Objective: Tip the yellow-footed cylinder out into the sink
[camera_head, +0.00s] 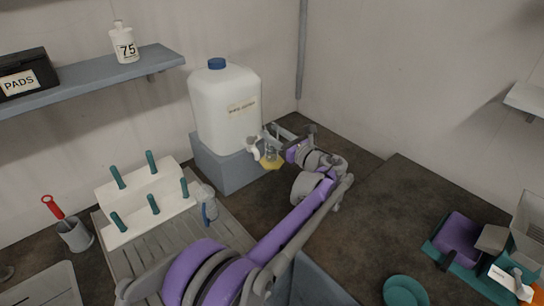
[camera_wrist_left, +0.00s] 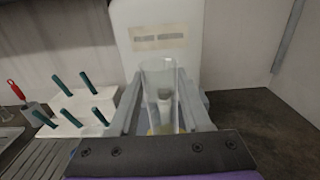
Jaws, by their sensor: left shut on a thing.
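The clear cylinder with a yellow foot (camera_head: 271,162) is upright in front of the white container's tap. My left gripper (camera_head: 281,147) is shut on the cylinder. In the left wrist view the clear cylinder (camera_wrist_left: 159,85) stands between the fingers, its open mouth up, and the pale tap (camera_wrist_left: 165,103) shows through or behind it. Its foot is mostly hidden by the gripper body there. Any liquid in it is too unclear to tell. A grey metal rim (camera_head: 42,287) at the lower left looks like part of the sink. My right gripper is out of view.
The white container (camera_head: 225,108) stands on a grey block (camera_head: 222,167). A white rack with teal pegs (camera_head: 135,201) and a blue-and-clear bottle (camera_head: 208,205) are on the left. A grey cup (camera_head: 74,236) holds a red-handled tool.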

